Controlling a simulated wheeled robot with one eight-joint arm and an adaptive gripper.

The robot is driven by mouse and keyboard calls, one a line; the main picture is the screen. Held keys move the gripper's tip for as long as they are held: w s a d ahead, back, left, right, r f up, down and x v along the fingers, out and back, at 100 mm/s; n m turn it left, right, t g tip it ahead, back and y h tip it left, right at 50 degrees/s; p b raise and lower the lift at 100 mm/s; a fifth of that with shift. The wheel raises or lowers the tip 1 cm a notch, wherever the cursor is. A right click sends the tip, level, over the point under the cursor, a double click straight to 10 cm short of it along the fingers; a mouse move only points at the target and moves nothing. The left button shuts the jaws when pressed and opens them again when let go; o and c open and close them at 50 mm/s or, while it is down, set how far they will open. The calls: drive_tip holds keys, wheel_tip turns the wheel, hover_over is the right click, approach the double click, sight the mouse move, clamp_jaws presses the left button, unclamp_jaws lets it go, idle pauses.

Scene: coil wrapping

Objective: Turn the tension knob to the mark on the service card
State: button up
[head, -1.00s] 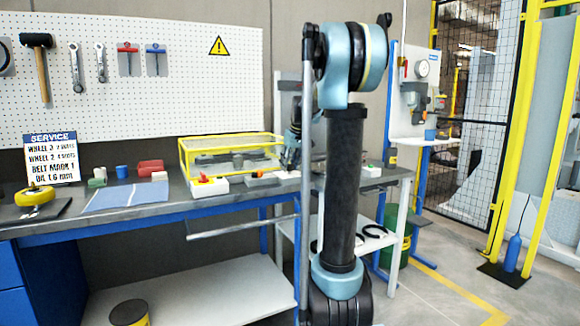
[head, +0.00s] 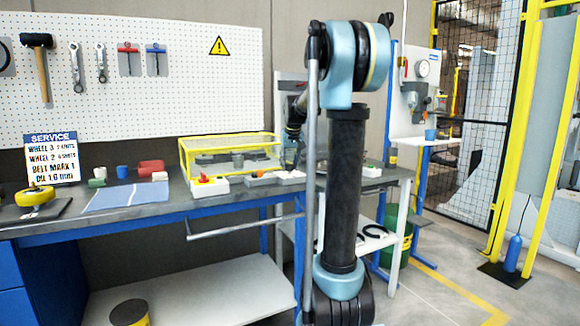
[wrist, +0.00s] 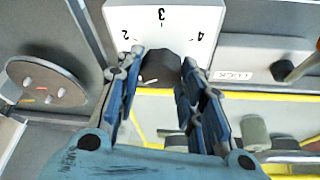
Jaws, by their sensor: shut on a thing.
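The tension knob (wrist: 160,66) is dark and sits at the lower edge of a white dial plate (wrist: 184,14), where the numbers 2, 3 and 4 show in the wrist view. My gripper (wrist: 163,60) has its blue fingers on both sides of the knob, shut on it. The knob's pointer cannot be made out. In the head view the knob and fingertips are hidden or too small to tell. The service card (head: 53,157) stands at the left of the bench and reads "BELT MARK 1".
A yellow-framed clear guard (head: 230,152) stands on the bench. A box with a red knob (head: 203,179) sits before it. A blue mat (head: 125,196) lies on the bench.

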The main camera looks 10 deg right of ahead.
drive_tip(key=o, duration=1)
drive_tip(key=shift+o, duration=0.2)
drive_tip(key=v, duration=1.1)
drive_tip(key=shift+r, duration=0.4)
drive_tip(key=shift+s+d, duration=0.1)
drive_tip(key=shift+s, duration=0.05)
drive_tip(key=s+f+g, duration=0.1)
drive_tip(key=s+f, duration=1.5)
drive_tip(key=s, duration=0.3)
drive_tip(key=s+f+g, duration=0.1)
drive_tip(key=s+f, duration=1.6)
drive_tip(key=s, duration=0.3)
drive_tip(key=shift+s, duration=0.2)
